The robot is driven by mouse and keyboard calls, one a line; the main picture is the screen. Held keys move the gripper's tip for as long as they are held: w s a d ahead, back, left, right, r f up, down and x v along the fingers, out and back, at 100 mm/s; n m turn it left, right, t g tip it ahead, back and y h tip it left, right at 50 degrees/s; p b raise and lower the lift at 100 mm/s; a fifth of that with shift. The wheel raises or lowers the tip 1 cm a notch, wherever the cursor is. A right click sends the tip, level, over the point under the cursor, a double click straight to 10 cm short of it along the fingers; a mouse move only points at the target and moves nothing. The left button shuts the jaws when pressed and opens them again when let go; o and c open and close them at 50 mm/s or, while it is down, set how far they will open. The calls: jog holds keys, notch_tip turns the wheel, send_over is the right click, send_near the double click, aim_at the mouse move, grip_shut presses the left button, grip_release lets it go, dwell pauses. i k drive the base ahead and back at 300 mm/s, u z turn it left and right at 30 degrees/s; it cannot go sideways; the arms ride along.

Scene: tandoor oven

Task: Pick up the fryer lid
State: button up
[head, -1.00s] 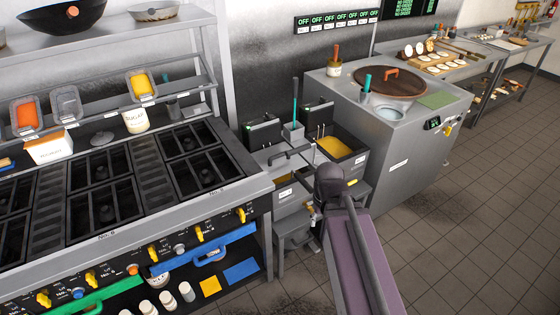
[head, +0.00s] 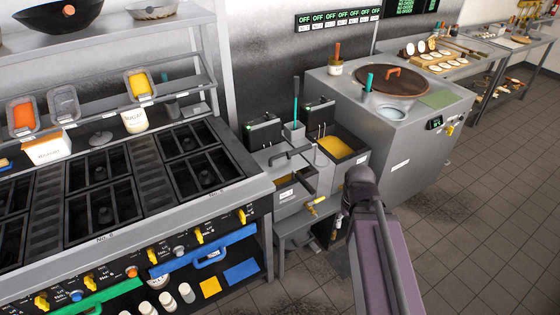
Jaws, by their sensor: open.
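The fryer (head: 298,202) stands just right of the stove. A grey lid (head: 284,160) with a dark bar handle (head: 291,155) sits at the back of its left vat. Some yellow oil shows in front of the lid, so the vat looks only partly covered. The right vat (head: 343,148) is open and full of yellow oil. My arm reaches up from the bottom right, and its dark joint is in front of the fryer's right side. I cannot make out my gripper's fingers, and nothing is seen touching the lid.
The stove (head: 120,195) fills the left. The tandoor (head: 405,125) with a round brown lid (head: 392,80) stands to the right. The tiled floor (head: 470,230) at right is clear.

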aim_at(278, 157)
jog(key=u, duration=0.05)
jog(key=i, duration=1)
jog(key=z, duration=0.05)
